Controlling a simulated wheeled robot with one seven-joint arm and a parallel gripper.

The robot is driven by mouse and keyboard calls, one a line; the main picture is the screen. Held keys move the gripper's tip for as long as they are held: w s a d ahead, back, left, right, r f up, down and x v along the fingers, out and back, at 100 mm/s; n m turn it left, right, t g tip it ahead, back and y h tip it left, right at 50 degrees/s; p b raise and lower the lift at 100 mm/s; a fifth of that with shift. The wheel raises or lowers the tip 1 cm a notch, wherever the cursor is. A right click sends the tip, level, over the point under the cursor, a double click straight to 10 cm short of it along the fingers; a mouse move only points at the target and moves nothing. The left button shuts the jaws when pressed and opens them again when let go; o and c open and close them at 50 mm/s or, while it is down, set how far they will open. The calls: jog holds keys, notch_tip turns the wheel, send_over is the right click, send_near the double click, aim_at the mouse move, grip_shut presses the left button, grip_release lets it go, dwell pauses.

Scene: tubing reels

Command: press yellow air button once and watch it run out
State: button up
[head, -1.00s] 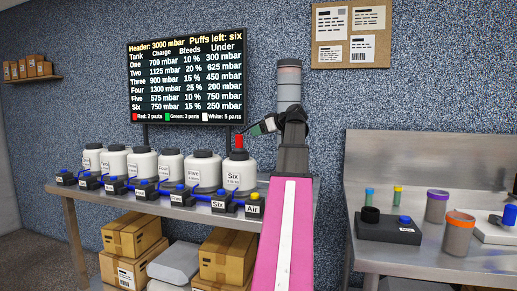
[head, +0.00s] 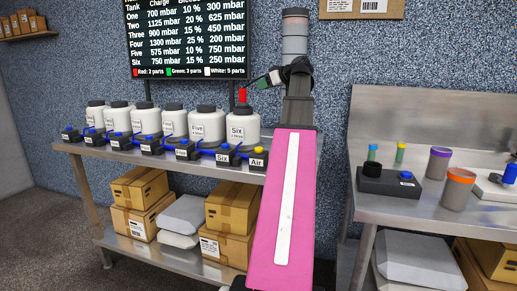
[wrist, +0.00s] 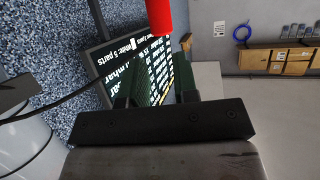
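The yellow air button (head: 258,149) sits on top of the dark Air box (head: 257,161), at the right end of the row on the left bench. My gripper (head: 256,84) is up and to the left of my arm's end, well above the button and apart from it. In the wrist view its two green fingers (wrist: 158,82) stand apart with the display visible between them, so it is open. A red cylinder (head: 242,95) shows just past the fingertips, above the lid of tank Six (head: 242,127); I cannot tell what supports it. The display (head: 187,45) is cut off at the top.
Several white tanks (head: 207,125) with dark valve boxes and blue tubing line the bench (head: 75,147). Cardboard boxes (head: 232,204) lie on its lower shelf. A right-hand bench (head: 430,219) holds a black device (head: 388,184) and cups. My pink arm link stands right of the Air box.

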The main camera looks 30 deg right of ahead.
grip_shut()
dwell(1.4)
